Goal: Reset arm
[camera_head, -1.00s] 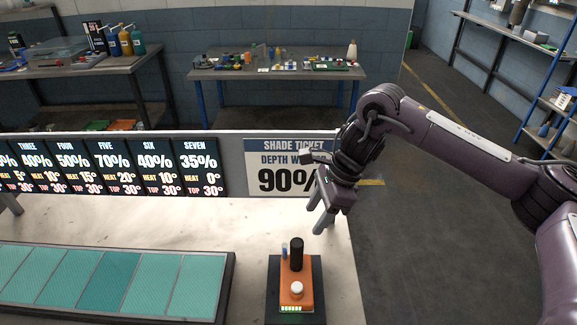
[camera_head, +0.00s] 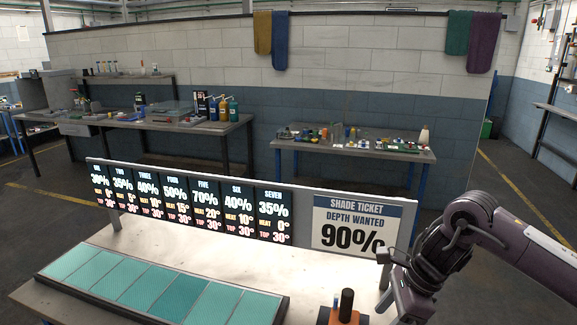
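My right gripper (camera_head: 392,304) is at the lower right, pointing down beside the right end of the table (camera_head: 118,242). Its fingers are partly cut off by the bottom edge, and I see nothing between the visible parts. An orange device (camera_head: 336,318) with a black knob (camera_head: 346,305) stands on the table just left of the gripper, with a gap between them. Its lower part is out of view. My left gripper is not in view.
A tray of teal swatches (camera_head: 150,290) lies on the table's left. A board of numbered panels (camera_head: 190,203) and a shade ticket reading 90% (camera_head: 352,226) stand along the table's back edge. Cluttered benches stand behind. Floor is open at the right.

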